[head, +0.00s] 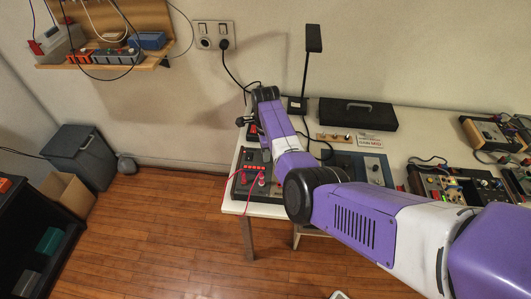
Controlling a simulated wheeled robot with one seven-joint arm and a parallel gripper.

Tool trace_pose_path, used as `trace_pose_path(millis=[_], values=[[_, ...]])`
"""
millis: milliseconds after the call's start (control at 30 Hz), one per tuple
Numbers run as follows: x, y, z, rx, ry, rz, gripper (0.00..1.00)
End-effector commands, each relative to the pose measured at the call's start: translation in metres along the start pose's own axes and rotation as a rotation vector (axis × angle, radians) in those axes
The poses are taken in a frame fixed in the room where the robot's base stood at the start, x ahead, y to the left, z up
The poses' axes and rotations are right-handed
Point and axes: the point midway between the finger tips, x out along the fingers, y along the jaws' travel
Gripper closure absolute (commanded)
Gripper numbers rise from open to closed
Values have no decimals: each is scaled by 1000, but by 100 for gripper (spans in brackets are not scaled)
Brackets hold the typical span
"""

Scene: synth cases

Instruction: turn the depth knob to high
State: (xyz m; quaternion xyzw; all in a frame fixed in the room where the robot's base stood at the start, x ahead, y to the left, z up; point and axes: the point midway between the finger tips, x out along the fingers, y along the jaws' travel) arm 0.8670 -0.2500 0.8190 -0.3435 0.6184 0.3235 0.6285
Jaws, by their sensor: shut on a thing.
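My purple and white arm reaches from the lower right to the table's back left corner. Its dark end, my gripper (243,121), is small in view, at a dark box with red on it (253,131). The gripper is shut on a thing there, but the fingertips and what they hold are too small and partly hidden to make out. I cannot read any label that says depth, so I cannot tell which knob is the depth knob or how it is set. My arm covers part of the table and the devices behind it.
A dark panel with red plugs and leads (250,182) lies at the white table's (402,149) front left. A black case (357,114), a lamp (313,40) and a small knobbed panel (334,137) stand behind. A blue-grey device (374,169) and several electronic boards lie right.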

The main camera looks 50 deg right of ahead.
Motion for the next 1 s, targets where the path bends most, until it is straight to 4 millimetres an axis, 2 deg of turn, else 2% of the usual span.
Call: trace_pose_path(millis=[200, 233, 300, 333, 700, 867, 1000], values=[[-2, -1, 1, 0, -2, -3, 100], [-2, -1, 1, 0, -2, -3, 75], [-2, -1, 1, -1, -2, -3, 61], [-2, -1, 1, -1, -2, -2, 59], [-4, -1, 0, -1, -1, -2, 59], [-24, -1, 1, -2, -1, -4, 59], [-47, -2, 1, -2, -1, -6, 59]])
